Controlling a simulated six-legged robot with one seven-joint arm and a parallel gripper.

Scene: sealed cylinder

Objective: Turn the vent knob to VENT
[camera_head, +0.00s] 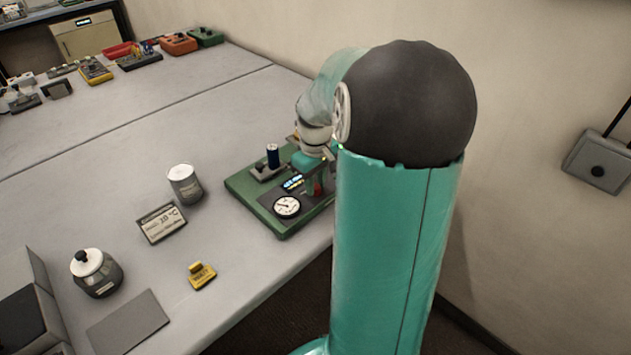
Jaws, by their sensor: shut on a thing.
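A green-based panel unit (252,198) sits at the table's right edge. It carries a round white dial gauge (286,206), a small lit blue display (292,183) and a dark blue cylinder (273,154) on a grey holder. My gripper (316,183) is over the right part of the panel, partly hidden by my own arm. It is shut on a small red knob (317,189), of which only a little shows. The VENT marking and the knob's pointing direction cannot be read from here.
Left of the panel are a white-topped grey can (184,185), a temperature display (162,222), a yellow tag (201,275) and a lidded jar (96,272). Coloured boxes (178,44) and instruments line the back. The table's middle is clear. A wall stands at the right.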

